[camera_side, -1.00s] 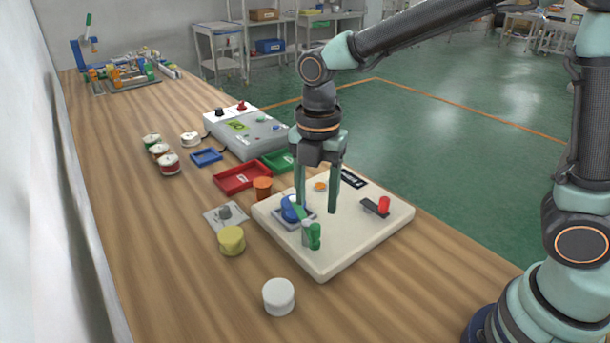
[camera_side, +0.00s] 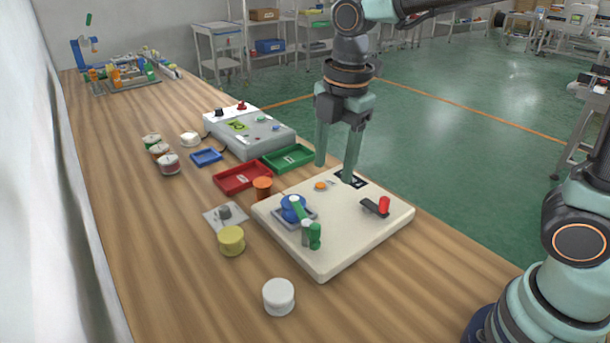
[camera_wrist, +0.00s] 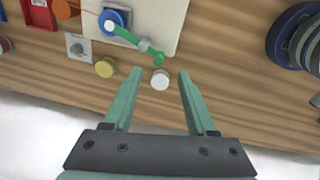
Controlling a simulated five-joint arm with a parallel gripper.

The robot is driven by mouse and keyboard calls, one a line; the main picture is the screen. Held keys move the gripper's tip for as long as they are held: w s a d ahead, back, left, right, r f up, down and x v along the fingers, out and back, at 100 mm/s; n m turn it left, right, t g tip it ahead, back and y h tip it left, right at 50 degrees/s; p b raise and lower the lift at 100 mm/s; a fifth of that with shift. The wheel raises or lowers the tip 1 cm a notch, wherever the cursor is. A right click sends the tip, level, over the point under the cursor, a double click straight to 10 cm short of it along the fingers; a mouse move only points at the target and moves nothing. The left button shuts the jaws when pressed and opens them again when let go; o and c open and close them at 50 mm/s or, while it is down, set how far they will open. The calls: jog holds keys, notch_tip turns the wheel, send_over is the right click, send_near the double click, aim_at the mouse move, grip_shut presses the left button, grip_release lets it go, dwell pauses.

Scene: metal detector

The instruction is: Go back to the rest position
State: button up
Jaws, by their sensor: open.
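My gripper (camera_side: 334,163) is open and empty, raised above the far side of the white board (camera_side: 345,240). Its two fingers point down and are apart. In the wrist view my gripper (camera_wrist: 155,75) shows nothing between its fingertips except a white round piece (camera_wrist: 160,80) on the table below. On the board are a blue round part (camera_side: 292,208) with a green bar (camera_side: 298,212) at it, a green cylinder (camera_side: 314,236), a red-tipped lever (camera_side: 383,205) and a small orange button (camera_side: 320,185).
A yellow cylinder (camera_side: 231,241) and an orange cylinder (camera_side: 262,189) stand beside the board. Red (camera_side: 240,179), green (camera_side: 289,159) and blue (camera_side: 206,157) trays lie behind, near a grey control box (camera_side: 250,133). Several spools stand at left.

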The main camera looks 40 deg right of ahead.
jog(key=s+d+m+t, duration=0.2)
jog(key=d+m, duration=0.3)
jog(key=m, duration=0.4)
jog(key=s+d+r+m+t, duration=0.1)
jog(key=s+d+m, duration=0.3)
jog(key=m, duration=0.6)
jog(key=shift+s+d+r+t, duration=0.2)
jog(key=shift+s+d+t, duration=0.2)
jog(key=shift+d+t, duration=0.3)
jog(key=shift+a, duration=0.1)
